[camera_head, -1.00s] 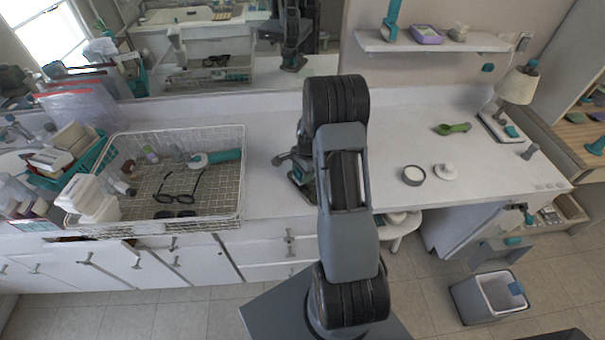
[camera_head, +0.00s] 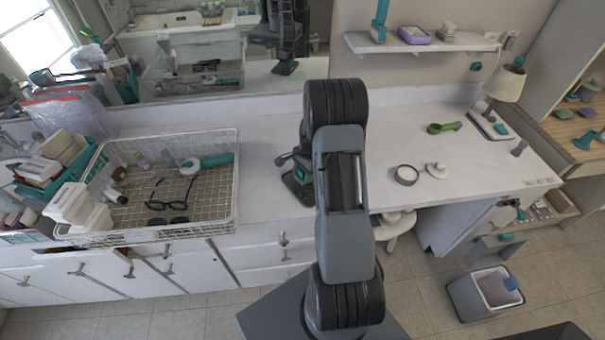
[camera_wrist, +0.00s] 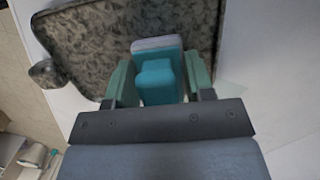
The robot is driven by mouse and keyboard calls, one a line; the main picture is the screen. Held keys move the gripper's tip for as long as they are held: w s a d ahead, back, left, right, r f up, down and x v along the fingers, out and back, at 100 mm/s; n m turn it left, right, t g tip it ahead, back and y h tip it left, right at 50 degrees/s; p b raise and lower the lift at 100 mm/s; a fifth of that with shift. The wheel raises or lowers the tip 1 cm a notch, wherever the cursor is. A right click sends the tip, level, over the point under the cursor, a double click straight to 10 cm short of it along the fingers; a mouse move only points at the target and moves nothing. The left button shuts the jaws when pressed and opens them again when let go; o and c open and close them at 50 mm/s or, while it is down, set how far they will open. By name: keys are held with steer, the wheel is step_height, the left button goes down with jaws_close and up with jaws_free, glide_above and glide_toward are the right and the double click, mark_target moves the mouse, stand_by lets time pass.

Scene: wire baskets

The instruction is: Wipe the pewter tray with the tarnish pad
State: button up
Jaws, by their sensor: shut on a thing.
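The pewter tray (camera_wrist: 85,40) shows in the wrist view as a mottled dark grey plate with a raised rim and a rounded lug at its left. It lies on the white counter. My gripper (camera_wrist: 160,82) is shut on the tarnish pad (camera_wrist: 157,72), a teal block with a pale grey edge, between its green fingers. The pad is over the tray's surface. I cannot tell whether it touches. The pad hides part of the tray. In the head view my arm covers most of this spot, left of the counter's middle.
A wire basket (camera_head: 236,190) with glasses and bottles stands on the counter at left. A round tin (camera_head: 406,175), a white lidded item (camera_head: 437,169), a green scoop (camera_head: 444,128) and a lamp (camera_head: 503,85) are at right. A bin (camera_head: 466,300) stands on the floor.

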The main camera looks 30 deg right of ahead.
steer(key=shift+s+d, duration=0.2)
steer(key=shift+d, duration=1)
steer(key=shift+s+d, duration=0.2)
steer(key=shift+d, duration=1)
steer(key=shift+d, duration=0.1)
steer(key=shift+s+d+b, duration=0.2)
steer(key=shift+d+b, duration=0.2)
steer(key=shift+d, duration=0.65)
steer(key=shift+s+a, duration=0.2)
steer(key=shift+s, duration=0.9)
steer(key=shift+s+a, duration=0.25)
steer(key=shift+s, duration=0.8)
steer(key=shift+s+a, duration=0.2)
steer(key=shift+s, duration=0.9)
steer(key=shift+a, duration=0.1)
steer(key=shift+w+a, duration=0.25)
steer(key=shift+a, duration=1)
steer(key=shift+w+a, duration=0.25)
steer(key=shift+a, duration=0.95)
